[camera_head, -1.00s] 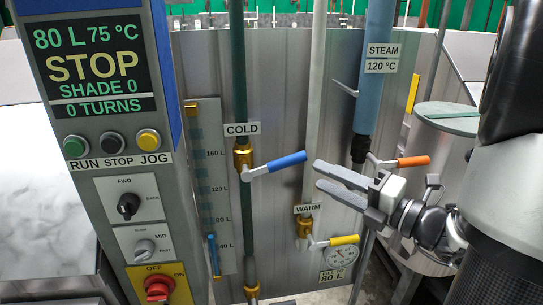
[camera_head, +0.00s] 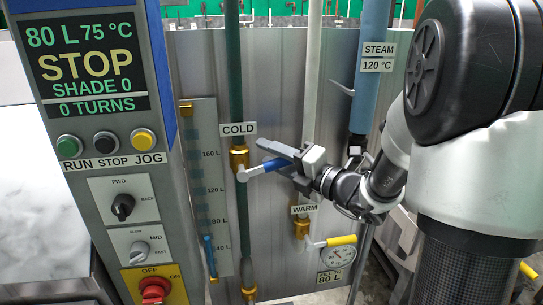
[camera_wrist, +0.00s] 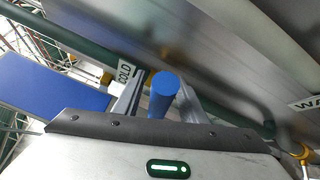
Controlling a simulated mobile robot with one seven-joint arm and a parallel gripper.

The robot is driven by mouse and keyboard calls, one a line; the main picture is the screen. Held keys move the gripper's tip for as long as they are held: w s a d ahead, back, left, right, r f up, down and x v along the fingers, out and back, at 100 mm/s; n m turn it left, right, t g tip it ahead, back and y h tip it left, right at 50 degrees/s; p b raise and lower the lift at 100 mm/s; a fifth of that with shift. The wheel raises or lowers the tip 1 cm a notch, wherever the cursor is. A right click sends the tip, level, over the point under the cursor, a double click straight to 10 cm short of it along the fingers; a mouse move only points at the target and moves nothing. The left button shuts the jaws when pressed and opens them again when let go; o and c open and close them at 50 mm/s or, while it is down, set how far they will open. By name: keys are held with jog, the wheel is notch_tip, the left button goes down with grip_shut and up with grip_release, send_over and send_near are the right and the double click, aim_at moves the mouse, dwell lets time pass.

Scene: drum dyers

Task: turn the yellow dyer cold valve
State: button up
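The cold valve is a brass fitting (camera_head: 239,158) on the dark green pipe under the COLD label (camera_head: 238,129). Its lever has a blue grip (camera_head: 266,166) pointing right and slightly up. My gripper (camera_head: 279,160) is at the blue grip, with one finger above it and part of the grip hidden. In the wrist view the blue grip (camera_wrist: 164,92) stands end-on between my two fingers (camera_wrist: 163,98). The fingers look apart, with a gap visible on the left; contact on the right cannot be told.
The warm valve's yellow lever (camera_head: 342,240) is below right, near a round gauge (camera_head: 338,258). The blue steam pipe (camera_head: 371,80) stands behind my wrist. The control panel (camera_head: 100,150) stands left. A level scale (camera_head: 209,175) is left of the green pipe.

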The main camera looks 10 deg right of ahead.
grip_shut()
jog(key=shift+f, duration=0.1)
jog(key=shift+d+f+m+t+y, duration=0.25)
jog(key=shift+f+m+t+y, duration=0.15)
jog(key=shift+f+m+t, duration=0.85)
jog(key=shift+r+m+g, duration=0.2)
jog(key=shift+m+g, duration=0.05)
jog(key=shift+g, duration=0.1)
grip_release()
